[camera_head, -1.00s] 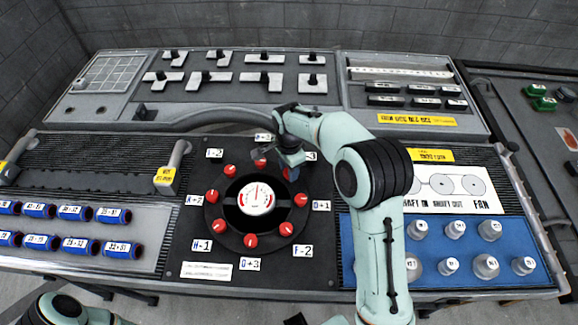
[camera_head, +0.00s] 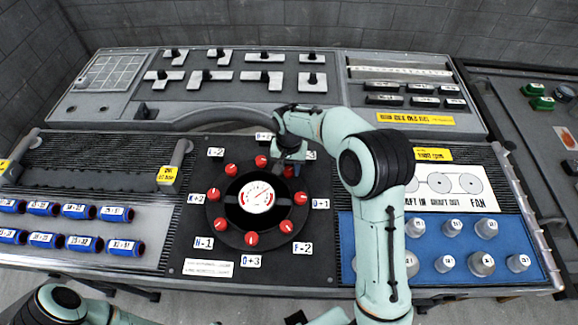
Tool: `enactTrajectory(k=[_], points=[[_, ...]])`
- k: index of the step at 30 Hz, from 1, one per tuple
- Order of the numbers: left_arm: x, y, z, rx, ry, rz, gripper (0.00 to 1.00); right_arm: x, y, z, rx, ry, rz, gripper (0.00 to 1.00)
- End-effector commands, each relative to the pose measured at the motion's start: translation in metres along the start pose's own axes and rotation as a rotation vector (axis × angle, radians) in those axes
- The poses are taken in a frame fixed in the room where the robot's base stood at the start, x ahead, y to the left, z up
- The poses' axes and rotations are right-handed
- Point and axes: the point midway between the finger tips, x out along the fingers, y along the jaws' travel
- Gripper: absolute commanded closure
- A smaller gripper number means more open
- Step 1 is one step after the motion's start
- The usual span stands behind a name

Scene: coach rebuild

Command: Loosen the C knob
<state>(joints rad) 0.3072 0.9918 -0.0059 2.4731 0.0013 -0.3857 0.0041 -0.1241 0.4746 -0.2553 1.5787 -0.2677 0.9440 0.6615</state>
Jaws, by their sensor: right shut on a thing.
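A round black dial panel with a white gauge (camera_head: 257,197) at its centre carries a ring of red knobs. My right gripper (camera_head: 288,168) comes down from above and is shut on the red knob (camera_head: 289,172) at the upper right of the ring. The gripper hides most of that knob. The label (camera_head: 311,155) beside it is partly covered by my arm, so its letter cannot be read; its place between B and D fits the C knob. The gauge needle points up and to the right. My left gripper is not in view; only part of that arm shows at the bottom left.
Neighbouring red knobs stand close, such as the B knob (camera_head: 262,161) and the D knob (camera_head: 301,198). A curved grey tube (camera_head: 215,114) runs behind the dial. Blue plugs (camera_head: 81,211) fill the left panel, and grey knobs (camera_head: 481,264) stand on a blue panel at right.

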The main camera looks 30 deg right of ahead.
Motion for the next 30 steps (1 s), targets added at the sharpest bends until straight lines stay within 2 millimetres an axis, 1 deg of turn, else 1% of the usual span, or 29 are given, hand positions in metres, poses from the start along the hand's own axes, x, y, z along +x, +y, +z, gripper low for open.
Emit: enactTrajectory(k=[9,23,24,26,30], points=[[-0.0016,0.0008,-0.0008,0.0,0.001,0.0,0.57,0.0002,0.0001,-0.0001,-0.094,0.001,0.0,0.94],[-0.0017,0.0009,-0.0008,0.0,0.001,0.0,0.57,0.0003,0.0,0.0001,-0.107,0.0,0.001,0.94],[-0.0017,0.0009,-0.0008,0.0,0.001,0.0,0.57,0.0004,0.0,0.0001,-0.107,0.0,0.001,0.57],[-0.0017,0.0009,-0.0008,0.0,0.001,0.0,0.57,0.0003,0.0,0.0001,-0.106,0.0,0.001,0.38],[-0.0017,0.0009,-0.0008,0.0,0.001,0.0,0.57,0.0003,0.0,0.0001,-0.105,0.0,0.0,0.38]])
